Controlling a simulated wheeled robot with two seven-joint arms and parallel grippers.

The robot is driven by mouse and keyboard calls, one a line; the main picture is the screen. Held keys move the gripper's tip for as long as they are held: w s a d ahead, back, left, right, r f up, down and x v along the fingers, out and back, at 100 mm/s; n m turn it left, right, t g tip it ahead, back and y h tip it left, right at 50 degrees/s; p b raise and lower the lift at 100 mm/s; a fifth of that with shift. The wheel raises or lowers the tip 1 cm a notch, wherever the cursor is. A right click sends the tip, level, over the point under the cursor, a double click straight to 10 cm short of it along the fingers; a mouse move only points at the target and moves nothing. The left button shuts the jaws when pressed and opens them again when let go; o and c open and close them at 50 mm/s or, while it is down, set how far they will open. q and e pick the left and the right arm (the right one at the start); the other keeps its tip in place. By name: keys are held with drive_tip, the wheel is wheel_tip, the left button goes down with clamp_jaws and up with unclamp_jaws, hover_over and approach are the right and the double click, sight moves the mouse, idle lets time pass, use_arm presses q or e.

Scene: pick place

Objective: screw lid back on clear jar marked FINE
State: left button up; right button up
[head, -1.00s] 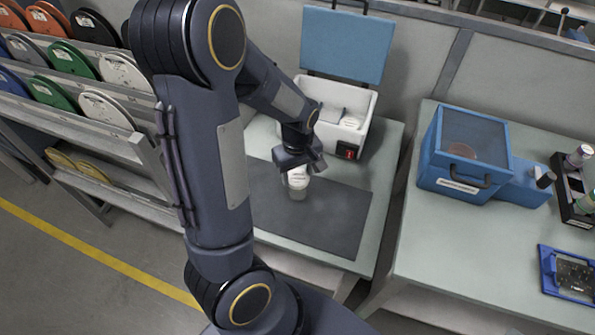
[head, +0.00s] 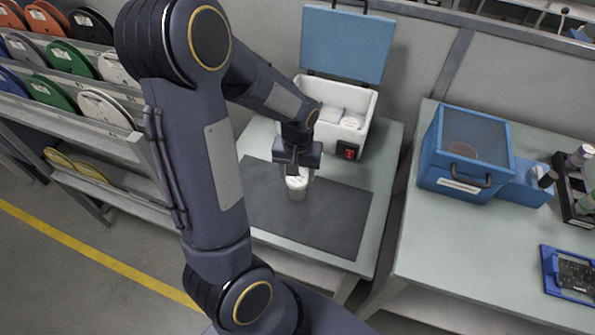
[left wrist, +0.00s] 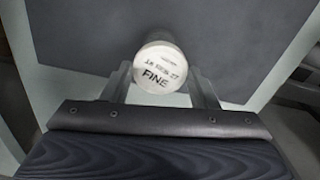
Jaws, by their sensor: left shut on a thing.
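The clear jar (head: 297,195) stands upright on the dark mat, below my left gripper (head: 299,172). A white round lid (left wrist: 160,66) with "FINE" and a smaller line of print on top faces the left wrist camera. My left gripper's two fingers (left wrist: 162,88) are shut on the lid, one on either side. In the head view the lid (head: 297,182) is at the top of the jar; how far it is threaded cannot be told. My right gripper is in neither view.
A white box (head: 365,112) with its blue lid (head: 345,45) raised stands behind the jar and holds white-topped items. The dark mat (head: 335,215) is clear around the jar. A blue case (head: 465,150) stands on the right bench, and a rack of reels (head: 60,100) is at left.

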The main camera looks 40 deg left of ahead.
use_arm(q)
drive_tip(key=shift+m, duration=0.3)
drive_tip(key=m, duration=0.6)
drive_tip(key=o, duration=0.9)
drive_tip(key=c, duration=0.4)
drive_tip(key=shift+o, duration=0.2)
drive_tip(key=shift+r, duration=0.15)
drive_tip(key=shift+r+p, duration=2.95)
drive_tip(key=shift+r, duration=0.5)
